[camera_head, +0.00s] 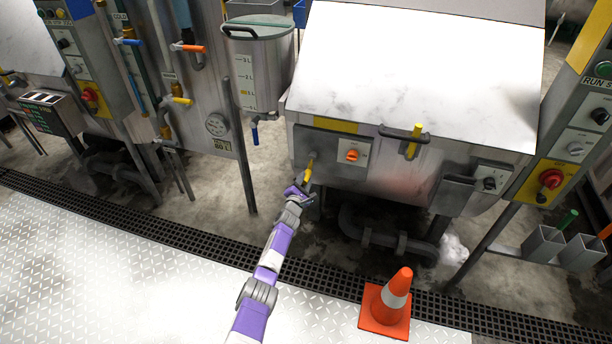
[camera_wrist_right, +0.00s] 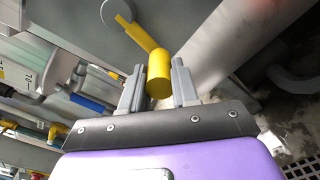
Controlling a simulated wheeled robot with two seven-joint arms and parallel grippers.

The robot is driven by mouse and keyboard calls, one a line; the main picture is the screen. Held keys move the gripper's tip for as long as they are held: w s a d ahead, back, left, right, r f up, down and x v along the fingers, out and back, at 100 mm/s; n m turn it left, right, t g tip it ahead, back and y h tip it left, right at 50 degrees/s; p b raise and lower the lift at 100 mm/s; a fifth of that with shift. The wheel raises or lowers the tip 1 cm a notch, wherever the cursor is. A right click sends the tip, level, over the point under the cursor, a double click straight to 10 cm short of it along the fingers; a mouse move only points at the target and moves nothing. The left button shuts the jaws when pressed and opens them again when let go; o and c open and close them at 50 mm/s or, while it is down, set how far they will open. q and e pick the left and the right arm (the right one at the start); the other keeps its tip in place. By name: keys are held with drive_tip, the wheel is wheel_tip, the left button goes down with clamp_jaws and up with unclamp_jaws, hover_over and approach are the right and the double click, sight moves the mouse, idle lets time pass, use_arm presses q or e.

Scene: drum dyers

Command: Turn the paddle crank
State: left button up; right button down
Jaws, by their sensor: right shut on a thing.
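The paddle crank (camera_head: 308,171) is a small arm with a yellow grip, mounted on a grey plate on the left part of the steel machine's front. It hangs down from its hub. In the right wrist view its yellow grip (camera_wrist_right: 158,76) sits between the two grey fingers, and its arm runs up and left to a round grey hub (camera_wrist_right: 117,11). My right gripper (camera_head: 301,188) is shut on this grip; my purple arm reaches up from the bottom of the head view. In the wrist view the right gripper (camera_wrist_right: 158,88) shows both fingers beside the grip. My left gripper is out of view.
An orange switch (camera_head: 352,155) sits right of the crank, and a yellow-gripped lever (camera_head: 414,140) farther right. A steel tank (camera_head: 262,75) stands at the upper left. Pipes (camera_head: 385,235) run below the machine. An orange cone (camera_head: 387,305) stands on the floor right of my arm.

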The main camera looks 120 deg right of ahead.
sight(306, 179)
drive_tip(key=shift+s+a+r, duration=0.1)
drive_tip(key=shift+s+a, duration=0.05)
drive_tip(key=shift+s, duration=0.1)
idle(0.3)
drive_tip(key=c, duration=0.8)
unclamp_jaws()
drive_tip(key=shift+c, duration=0.2)
drive_tip(key=shift+p, duration=0.3)
drive_tip(key=shift+r+p, duration=0.5)
drive_tip(key=shift+p, duration=0.05)
wheel_tip(306, 179, up, 9)
drive_tip(key=p, duration=0.8)
drive_tip(key=shift+f+p, duration=0.1)
drive_tip(key=shift+p, duration=0.3)
